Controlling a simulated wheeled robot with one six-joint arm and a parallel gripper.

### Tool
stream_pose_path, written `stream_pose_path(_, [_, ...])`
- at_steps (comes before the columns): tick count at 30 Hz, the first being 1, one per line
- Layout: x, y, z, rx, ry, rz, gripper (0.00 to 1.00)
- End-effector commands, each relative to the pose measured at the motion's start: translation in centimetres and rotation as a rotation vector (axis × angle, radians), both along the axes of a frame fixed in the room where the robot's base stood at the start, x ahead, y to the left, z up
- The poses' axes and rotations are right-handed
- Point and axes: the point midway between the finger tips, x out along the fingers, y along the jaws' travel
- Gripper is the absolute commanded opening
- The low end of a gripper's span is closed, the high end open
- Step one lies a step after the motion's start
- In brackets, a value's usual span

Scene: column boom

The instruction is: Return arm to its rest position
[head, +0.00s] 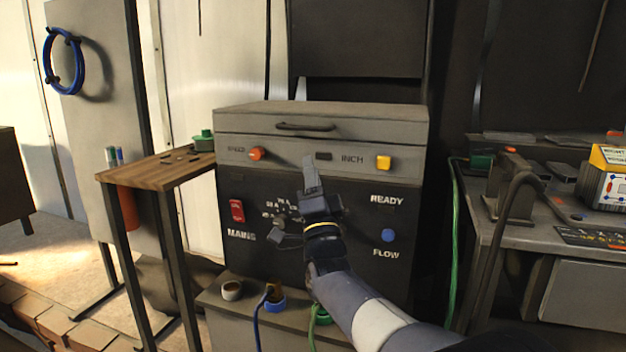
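My arm comes in from the bottom right and reaches up in front of a machine's dark control panel (350,255). My gripper (310,168) points upward, in front of the panel's middle and just below the dark slot beside the INCH label. Its fingers overlap in this view, so I cannot tell whether they are apart. I see nothing held in it. It hides part of a dial and its lettering. Whether it touches the panel cannot be told.
The panel has a red MAINS switch (237,211), an orange SPEED knob (257,154), a yellow INCH button (383,162) and a blue FLOW knob (388,235). Cables plug in below. A wooden side table (150,172) stands left, a cluttered bench (540,237) right.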

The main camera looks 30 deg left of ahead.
Motion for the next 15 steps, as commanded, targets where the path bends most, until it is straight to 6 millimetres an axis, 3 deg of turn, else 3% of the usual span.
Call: stream_pose_path(15, [-0.72, -0.66, -0.64, 0.002, -0.002, 0.0, 0.32])
